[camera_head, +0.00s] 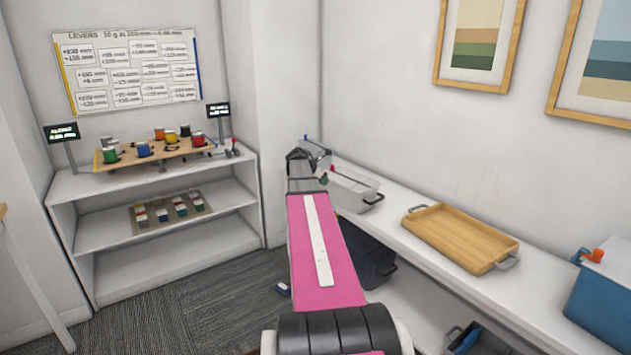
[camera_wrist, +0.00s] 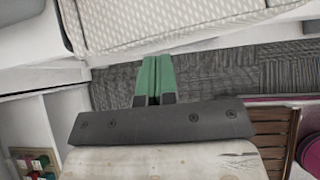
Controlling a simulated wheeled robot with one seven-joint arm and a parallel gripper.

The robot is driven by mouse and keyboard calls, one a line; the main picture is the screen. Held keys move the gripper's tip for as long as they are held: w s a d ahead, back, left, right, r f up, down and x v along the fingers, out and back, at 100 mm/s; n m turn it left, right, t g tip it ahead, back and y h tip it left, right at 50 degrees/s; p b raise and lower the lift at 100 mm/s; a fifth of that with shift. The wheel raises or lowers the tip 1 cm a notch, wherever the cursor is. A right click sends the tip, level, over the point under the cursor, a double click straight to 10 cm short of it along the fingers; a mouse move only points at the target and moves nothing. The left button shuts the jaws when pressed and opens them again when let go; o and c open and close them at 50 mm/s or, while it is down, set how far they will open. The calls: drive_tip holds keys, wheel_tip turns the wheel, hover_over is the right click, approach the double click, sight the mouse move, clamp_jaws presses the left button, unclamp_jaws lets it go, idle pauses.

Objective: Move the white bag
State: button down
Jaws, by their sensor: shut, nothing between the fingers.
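I cannot make out a white bag for certain in either view. A white bin-like container (camera_head: 352,187) with a dark handle stands on the long white shelf, beyond my pink arm and partly hidden by it. In the wrist view, a pale, patterned white surface (camera_wrist: 170,22) crosses the top of the picture; I cannot tell whether it is the bag or the container. My gripper's green fingers (camera_wrist: 157,62) are shut together and empty, just below that surface in the picture. In the head view, the fingers are not clear at the arm's far end.
A wooden tray (camera_head: 460,238) and a blue box (camera_head: 603,300) stand farther right on the long shelf. A dark bin (camera_head: 370,258) is below it. A white shelf unit (camera_head: 150,240) at left carries a board with coloured pots (camera_head: 155,152).

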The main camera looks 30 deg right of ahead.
sight(343, 176)
drive_tip(key=shift+d, duration=0.65)
drive_tip(key=d, duration=0.8)
drive_tip(key=w+d, duration=0.1)
drive_tip(key=d, duration=0.3)
drive_tip(key=shift+d, duration=0.4)
drive_tip(key=shift+a, duration=0.1)
drive_tip(key=shift+a, duration=0.35)
drive_tip(key=a, duration=0.4)
drive_tip(key=shift+s+r, duration=0.25)
drive_tip(key=shift+r, duration=0.05)
drive_tip(key=v, duration=0.9)
